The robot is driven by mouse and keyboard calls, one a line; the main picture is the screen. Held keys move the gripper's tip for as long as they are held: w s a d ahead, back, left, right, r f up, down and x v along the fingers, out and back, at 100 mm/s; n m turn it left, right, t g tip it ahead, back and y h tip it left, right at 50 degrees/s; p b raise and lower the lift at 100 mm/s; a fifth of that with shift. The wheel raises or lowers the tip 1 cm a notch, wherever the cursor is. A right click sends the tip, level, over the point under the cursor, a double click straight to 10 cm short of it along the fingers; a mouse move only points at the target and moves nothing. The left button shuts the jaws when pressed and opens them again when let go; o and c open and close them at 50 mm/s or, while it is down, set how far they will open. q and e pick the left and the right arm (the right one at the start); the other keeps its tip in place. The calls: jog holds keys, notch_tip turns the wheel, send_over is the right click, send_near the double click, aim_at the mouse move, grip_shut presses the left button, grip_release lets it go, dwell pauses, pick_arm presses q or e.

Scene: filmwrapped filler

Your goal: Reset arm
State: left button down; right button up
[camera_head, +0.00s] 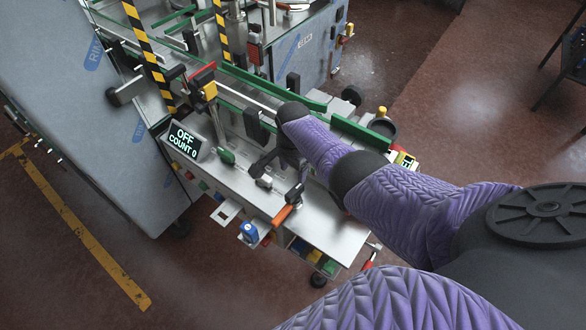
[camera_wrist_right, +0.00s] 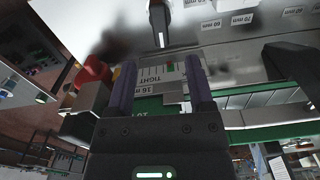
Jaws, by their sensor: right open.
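My right arm reaches in from the right in purple sleeves. My right gripper (camera_head: 265,168), dark, hangs over the grey machine deck (camera_head: 325,225) in the head view, partly hidden by its own arm. In the right wrist view, my right gripper (camera_wrist_right: 160,78) has its two fingers apart. A white scale plate (camera_wrist_right: 160,72) marked "TIGHT" and "16 mm" shows between the fingers. Whether they touch it I cannot tell. I see nothing held. My left gripper is not in view.
A display (camera_head: 184,142) reads "OFF COUNT 0". A green-railed conveyor (camera_head: 250,92) runs behind my gripper. An orange-handled lever (camera_head: 284,214) stands close to it. A tall grey-blue cabinet (camera_head: 75,110) is at left. The brown floor (camera_head: 230,285) in front is clear.

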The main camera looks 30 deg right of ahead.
jog(key=s+a+f+n+t, duration=0.2)
jog(key=s+a+n, duration=0.4)
jog(key=s+n, duration=0.45)
jog(key=s+a+r+n+t, duration=0.1)
jog(key=s+a+r+n, duration=0.2)
jog(key=s+r+n, duration=0.65)
jog(key=s+f+m+b, duration=0.2)
jog(key=f+b, duration=0.5)
jog(key=f, duration=0.9)
jog(key=s+f+m+b, duration=0.15)
jog(key=f+b, duration=0.45)
jog(key=f, duration=0.9)
jog(key=s+d+f+g+b, duration=0.1)
jog(key=s+f+b, duration=0.5)
jog(key=f, duration=0.5)
jog(key=s+d+f+g+b, duration=0.1)
jog(key=s+d+f+b, duration=0.1)
jog(key=s+f+b, duration=0.4)
notch_tip(320, 180, down, 6)
jog(key=s, duration=0.3)
jog(key=shift+f+n, duration=0.2)
jog(key=shift+n, duration=0.15)
